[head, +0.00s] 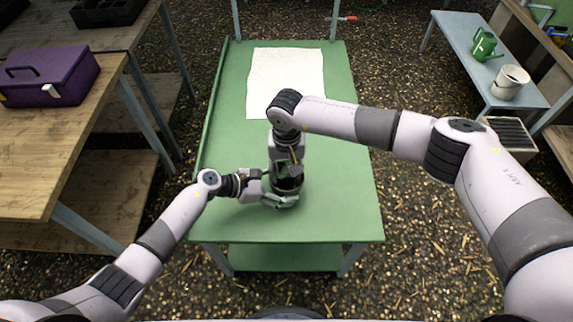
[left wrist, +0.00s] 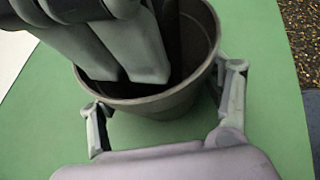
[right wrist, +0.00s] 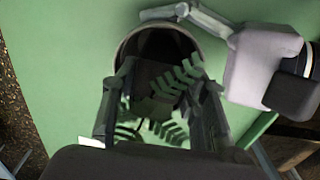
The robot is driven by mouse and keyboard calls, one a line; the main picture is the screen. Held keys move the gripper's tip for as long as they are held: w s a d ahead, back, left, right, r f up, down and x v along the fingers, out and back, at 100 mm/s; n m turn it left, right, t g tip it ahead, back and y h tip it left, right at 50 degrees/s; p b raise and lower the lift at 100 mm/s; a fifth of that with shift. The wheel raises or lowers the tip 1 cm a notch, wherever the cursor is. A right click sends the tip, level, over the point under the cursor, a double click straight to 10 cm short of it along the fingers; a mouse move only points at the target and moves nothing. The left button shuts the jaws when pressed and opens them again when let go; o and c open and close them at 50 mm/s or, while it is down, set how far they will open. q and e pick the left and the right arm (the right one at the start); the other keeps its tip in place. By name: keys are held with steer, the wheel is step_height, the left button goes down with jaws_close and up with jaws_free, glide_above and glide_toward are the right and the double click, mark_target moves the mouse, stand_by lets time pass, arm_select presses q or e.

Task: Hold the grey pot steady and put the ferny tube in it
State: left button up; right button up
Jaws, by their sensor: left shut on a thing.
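The grey pot (head: 290,186) stands upright on the green table. My left gripper (left wrist: 165,112) is shut on the pot, with a finger on either side of its wall below the rim. My right gripper (right wrist: 165,105) points down from above, with its fingertips at and partly inside the pot's mouth. Green ferny leaves (right wrist: 165,80) of the ferny tube show between the right fingers, over the dark opening of the pot (right wrist: 128,48). The tube's body is mostly hidden in shadow, and I cannot tell whether the right fingers grip it.
The green table (head: 230,130) has a white sheet (head: 285,72) at its far part. A wooden bench with a purple toolbox (head: 52,78) is at left. A blue-grey bench at right holds a green watering can (head: 485,46) and a white bucket (head: 510,82). The table's front edge is clear.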

steer(key=o, duration=0.5)
steer(key=shift+o, duration=0.2)
step_height(320, 180, up, 12)
stand_by(0.4)
arm_select(q)
steer(key=o, duration=0.9)
steer(key=shift+o, duration=0.2)
steer(key=v, duration=1.2)
